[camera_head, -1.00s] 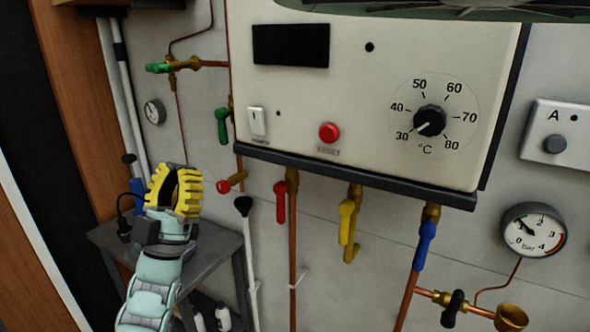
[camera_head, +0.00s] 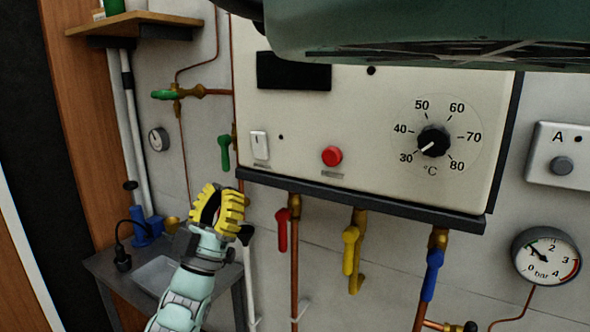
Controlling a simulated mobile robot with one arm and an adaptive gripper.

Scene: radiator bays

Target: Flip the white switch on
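The white switch (camera_head: 259,145) is a small upright rocker at the lower left of the cream control panel (camera_head: 380,100). A small dark dot sits to its right. My gripper (camera_head: 219,206), with ribbed yellow fingers, is below and slightly left of the switch in the picture, apart from it. Nothing shows held. I see the fingers from behind, so how far apart they are is unclear. The switch is not covered by the gripper.
A red button (camera_head: 332,156) and a black temperature dial (camera_head: 433,141) share the panel. A dark ledge (camera_head: 360,199) runs under it. Green (camera_head: 224,153), red (camera_head: 282,229), yellow (camera_head: 350,250) and blue (camera_head: 432,274) valve handles surround it. A grey table (camera_head: 105,265) stands lower left.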

